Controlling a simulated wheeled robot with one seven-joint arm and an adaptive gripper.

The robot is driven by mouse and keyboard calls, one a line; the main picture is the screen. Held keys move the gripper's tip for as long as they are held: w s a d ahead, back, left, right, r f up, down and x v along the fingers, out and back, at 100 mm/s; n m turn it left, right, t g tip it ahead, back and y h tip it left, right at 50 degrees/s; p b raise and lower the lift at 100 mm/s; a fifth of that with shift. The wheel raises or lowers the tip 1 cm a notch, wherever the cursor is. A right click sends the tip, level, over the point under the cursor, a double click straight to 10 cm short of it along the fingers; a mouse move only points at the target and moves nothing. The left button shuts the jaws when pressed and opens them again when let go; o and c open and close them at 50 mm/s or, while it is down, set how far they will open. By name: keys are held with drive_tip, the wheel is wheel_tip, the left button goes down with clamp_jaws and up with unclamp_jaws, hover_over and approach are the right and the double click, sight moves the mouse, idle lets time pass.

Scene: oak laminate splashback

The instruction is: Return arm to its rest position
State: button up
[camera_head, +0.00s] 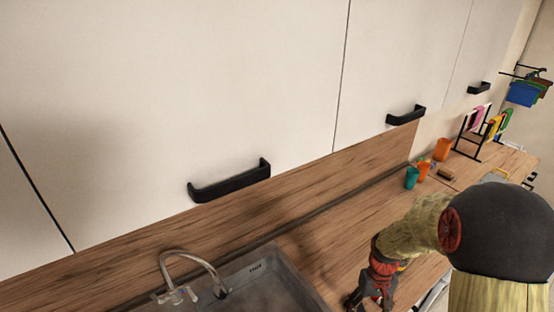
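My arm, yellow with a large black joint and red parts, reaches in from the lower right over the wooden countertop (328,240). My gripper (366,303) is at its end, right of the sink, near the bottom edge of the view. It is small and partly cut off or dark here. I cannot make out the gap between its fingers or whether anything is held.
White wall cabinets with black handles (230,182) fill the upper view. A sink (262,282) with a chrome faucet (190,270) lies lower left. A teal cup (411,178), orange cups (423,171) and a dark rack (468,137) stand at the far right end.

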drive_tip(key=s+a+r+t+b, duration=0.7)
drive_tip(key=s+r+b, duration=0.3)
drive_tip(key=s+b, duration=0.4)
drive_tip(key=a+b, duration=0.1)
drive_tip(key=b, duration=0.3)
drive_tip(key=shift+r, duration=0.35)
drive_tip(key=shift+a+r, duration=0.1)
drive_tip(key=c, duration=0.3)
